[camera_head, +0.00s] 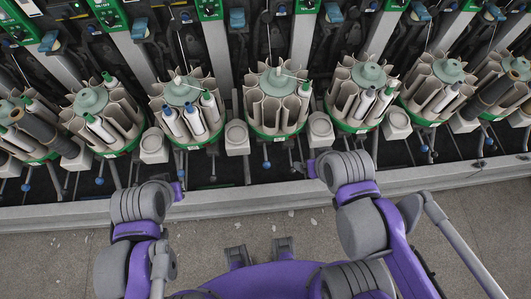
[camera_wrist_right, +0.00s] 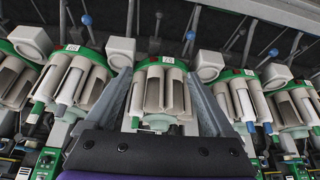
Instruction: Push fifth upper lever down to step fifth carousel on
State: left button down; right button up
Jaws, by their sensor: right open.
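A row of carousels with grey-beige tubes and green rims crosses the head view, one of them (camera_head: 277,100) near the middle; I cannot tell which is the fifth. Thin levers with blue or dark ball knobs (camera_head: 267,165) stand below them. In the right wrist view, my right gripper (camera_wrist_right: 160,85) is open and empty, with a carousel (camera_wrist_right: 160,92) showing between its grey fingers. Ball-ended levers (camera_wrist_right: 190,36) show beyond it, apart from the fingers. My left arm ends at the lower left of the head view; its fingers (camera_head: 178,190) are mostly hidden by the wrist.
Grey-white cups (camera_head: 237,140) stand between the carousels. A long grey rail (camera_head: 240,203) runs along the front of the machine. Neighbouring carousels (camera_wrist_right: 245,100) flank my right gripper closely.

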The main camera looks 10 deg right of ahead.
aim_at(267, 163)
jog(key=shift+c, duration=0.2)
dwell(0.3)
